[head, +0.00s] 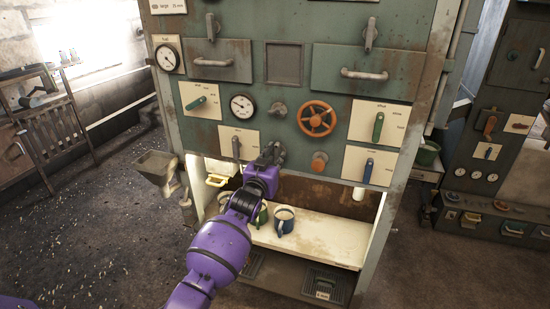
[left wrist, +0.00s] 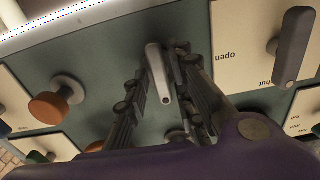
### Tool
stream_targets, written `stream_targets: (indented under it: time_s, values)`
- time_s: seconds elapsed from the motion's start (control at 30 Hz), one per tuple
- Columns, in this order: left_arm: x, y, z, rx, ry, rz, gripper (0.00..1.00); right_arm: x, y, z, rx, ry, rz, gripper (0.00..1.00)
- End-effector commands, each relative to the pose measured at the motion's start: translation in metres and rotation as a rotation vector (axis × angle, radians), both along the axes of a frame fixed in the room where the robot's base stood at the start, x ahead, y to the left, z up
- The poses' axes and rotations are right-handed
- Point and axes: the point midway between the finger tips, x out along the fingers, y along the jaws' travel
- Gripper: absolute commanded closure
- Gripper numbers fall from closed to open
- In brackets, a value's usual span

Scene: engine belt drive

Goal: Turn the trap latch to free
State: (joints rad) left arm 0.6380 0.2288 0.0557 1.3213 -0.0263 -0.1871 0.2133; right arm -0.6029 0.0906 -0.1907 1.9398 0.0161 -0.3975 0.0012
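My left gripper (head: 272,154) is at the lower middle of the green cabinet front, reached from below left. In the left wrist view, its two dark fingers (left wrist: 163,92) stand on either side of a pale grey lever handle (left wrist: 158,72). They look parted, with a gap beside the handle; contact cannot be made out. In the head view my gripper hides most of this handle. I cannot read a "trap" or "free" label, so I cannot tell whether this is the trap latch. My right gripper is not in view.
An orange-brown knob (head: 319,161) and a grey lever on an open/shut plate (head: 237,144) flank the gripper. An orange handwheel (head: 317,118), a green lever (head: 378,126) and a blue lever (head: 368,170) sit nearby. Mugs (head: 284,219) stand on the shelf (head: 325,243) below.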

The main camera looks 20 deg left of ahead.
Motion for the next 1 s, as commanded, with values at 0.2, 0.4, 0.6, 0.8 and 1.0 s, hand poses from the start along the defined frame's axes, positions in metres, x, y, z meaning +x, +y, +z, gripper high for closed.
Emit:
stream_targets:
  time_s: [0.2,0.4,0.6,0.8,1.0]
  values:
    - [0.000,0.000,0.000,-0.002,0.000,0.000,0.68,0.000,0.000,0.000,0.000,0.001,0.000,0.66]
    - [-0.005,0.000,-0.001,-0.003,0.000,0.000,0.68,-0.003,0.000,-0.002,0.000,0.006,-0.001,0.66]
    - [-0.034,0.001,-0.001,-0.003,0.000,0.000,0.68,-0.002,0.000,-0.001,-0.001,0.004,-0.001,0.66]
    - [-0.078,0.003,-0.001,-0.004,0.001,0.000,0.68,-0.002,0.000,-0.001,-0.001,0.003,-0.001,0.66]
    - [-0.109,0.004,0.000,-0.003,0.000,0.000,0.68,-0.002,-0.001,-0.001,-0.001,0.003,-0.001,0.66]
